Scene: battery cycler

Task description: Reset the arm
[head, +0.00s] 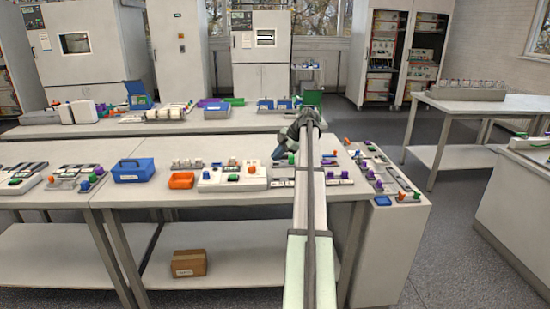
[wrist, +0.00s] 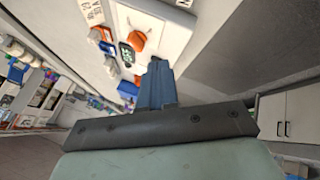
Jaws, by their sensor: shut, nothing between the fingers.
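My arm (head: 309,200) reaches straight out over the front bench (head: 240,205), with its wrist bent at the far end. My gripper (head: 277,155) points down and left above the right half of that bench and looks small and dark in the head view. In the wrist view its bluish fingers (wrist: 157,66) are together with nothing between them. Past the fingertips a white panel with an orange knob (wrist: 139,41) shows. The gripper holds nothing, and I cannot tell its exact height above the bench.
A blue box (head: 133,171), an orange bin (head: 181,180) and a white cycler unit (head: 232,180) stand left of my arm. Several coloured connectors and trays lie to its right. A second bench (head: 235,125) stands behind. A cardboard box (head: 189,263) sits on the lower shelf.

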